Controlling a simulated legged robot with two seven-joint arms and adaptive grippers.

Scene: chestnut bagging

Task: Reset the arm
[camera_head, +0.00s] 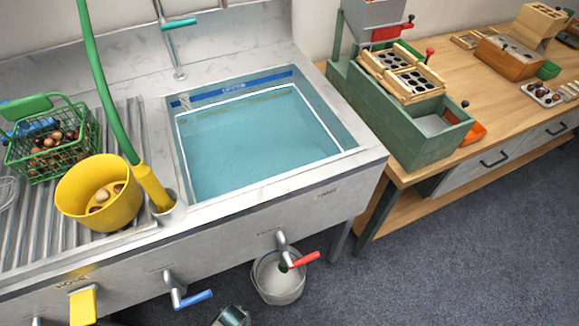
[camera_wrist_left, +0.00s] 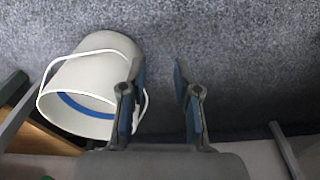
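My left gripper (camera_wrist_left: 160,82) shows in the left wrist view with its two dark, blue-padded fingers apart. Nothing is between them; behind the gap is grey carpet. A white bucket (camera_wrist_left: 112,58) with a wire handle lies to the left of the fingers in that view, and the left finger overlaps part of its handle. I cannot tell whether they touch. No gripper can be clearly made out in the head view, and my right gripper is in neither view.
A steel sink (camera_head: 324,186) holds water. A yellow pot (camera_head: 80,205) and a green basket (camera_head: 40,165) with chestnuts stand on its left drainboard. A white bucket (camera_head: 279,288) stands on the floor below the red-handled valve (camera_head: 304,260). A green machine (camera_head: 400,125) stands on the wooden bench (camera_head: 478,85).

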